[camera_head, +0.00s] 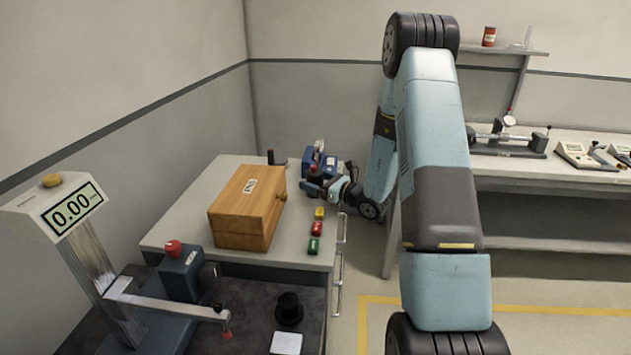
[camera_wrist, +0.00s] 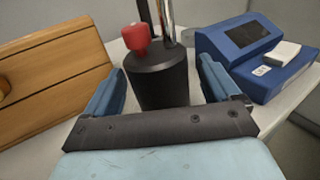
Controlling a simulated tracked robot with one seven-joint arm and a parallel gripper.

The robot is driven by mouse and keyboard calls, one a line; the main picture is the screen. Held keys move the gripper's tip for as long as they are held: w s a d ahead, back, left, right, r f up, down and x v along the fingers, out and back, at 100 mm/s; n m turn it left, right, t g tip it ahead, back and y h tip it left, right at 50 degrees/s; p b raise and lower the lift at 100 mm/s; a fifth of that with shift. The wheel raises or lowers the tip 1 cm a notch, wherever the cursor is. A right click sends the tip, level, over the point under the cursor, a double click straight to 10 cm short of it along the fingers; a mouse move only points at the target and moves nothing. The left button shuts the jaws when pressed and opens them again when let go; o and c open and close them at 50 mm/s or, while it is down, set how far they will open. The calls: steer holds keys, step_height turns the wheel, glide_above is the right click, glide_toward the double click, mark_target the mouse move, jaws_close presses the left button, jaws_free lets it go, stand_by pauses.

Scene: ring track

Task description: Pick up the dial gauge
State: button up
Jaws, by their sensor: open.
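A black cylinder (camera_wrist: 158,82) with a red knob (camera_wrist: 137,38) and metal rods rising from it stands on the grey table. It looks like the base of a gauge stand; its top is cut off, and no dial face shows in the wrist view. My gripper (camera_wrist: 160,68) is open, with one blue finger on each side of the cylinder. I cannot tell whether either finger touches it. In the head view my gripper (camera_head: 314,184) is small, at the table's far right. A small round dial (camera_head: 509,120) shows on an instrument on the right bench.
A wooden box (camera_head: 246,205) stands left of my gripper. A blue device (camera_head: 326,163) with a dark screen is close on the other side. Red, yellow and green blocks (camera_head: 317,229) lie nearer. A digital height stand (camera_head: 90,265) is at the front left.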

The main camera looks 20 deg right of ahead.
steer(key=shift+x, duration=1.2)
steer(key=c, duration=1.4)
steer(key=shift+r, duration=0.15)
